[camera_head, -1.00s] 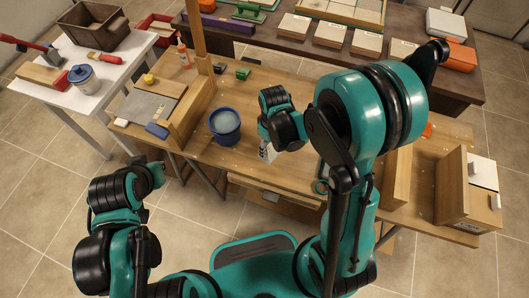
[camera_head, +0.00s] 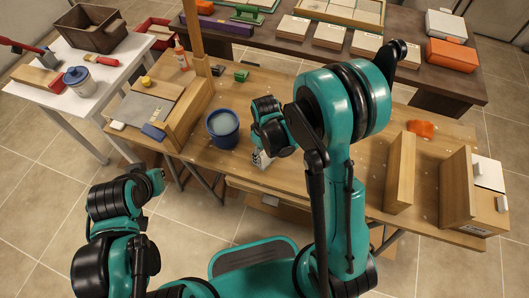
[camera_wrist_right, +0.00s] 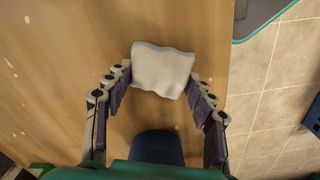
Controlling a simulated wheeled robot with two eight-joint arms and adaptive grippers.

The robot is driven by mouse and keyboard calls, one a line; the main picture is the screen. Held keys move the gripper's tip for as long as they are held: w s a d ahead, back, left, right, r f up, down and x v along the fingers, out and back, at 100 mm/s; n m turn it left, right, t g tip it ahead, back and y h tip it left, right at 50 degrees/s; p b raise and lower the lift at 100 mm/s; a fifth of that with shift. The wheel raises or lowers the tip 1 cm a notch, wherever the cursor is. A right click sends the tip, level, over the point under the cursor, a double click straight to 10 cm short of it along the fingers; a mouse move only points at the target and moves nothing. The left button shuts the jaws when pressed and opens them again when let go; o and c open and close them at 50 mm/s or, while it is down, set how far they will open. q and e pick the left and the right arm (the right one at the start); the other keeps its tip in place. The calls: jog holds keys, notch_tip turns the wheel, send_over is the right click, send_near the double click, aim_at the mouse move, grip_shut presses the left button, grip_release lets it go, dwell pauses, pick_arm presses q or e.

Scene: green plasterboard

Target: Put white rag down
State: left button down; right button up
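The white rag (camera_wrist_right: 163,70) is a crumpled off-white piece between the two fingers of my right gripper (camera_wrist_right: 160,77) in the right wrist view. Both fingertips appear to touch its sides. In the head view my right gripper (camera_head: 262,156) is low over the wooden workbench, near its front edge, to the right of the blue bucket. The rag shows there only as a small pale patch. I cannot tell whether it touches the bench. My left arm is at the lower left of the head view; its gripper cannot be made out.
The blue bucket (camera_head: 222,129) stands close to the left of my right gripper. An upright wooden board (camera_head: 400,172) and a wooden box (camera_head: 458,190) are at the right, with an orange item (camera_head: 421,128) behind. The bench between gripper and board is partly clear.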

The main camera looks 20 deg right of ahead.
jog(key=shift+o, duration=0.9)
jog(key=shift+r, duration=0.2)
notch_tip(320, 180, up, 11)
jog(key=p, duration=0.5)
jog(key=s+d+r+m+t, duration=0.2)
jog(key=s+r+m+t, duration=0.1)
jog(key=s+r, duration=0.2)
jog(key=s+d+r+m+t, duration=0.2)
jog(key=s+r+m+t, duration=0.1)
jog(key=r, duration=0.6)
jog(key=shift+s+d+m+t, duration=0.35)
jog(key=shift+s+t, duration=0.15)
jog(key=shift+s, duration=0.65)
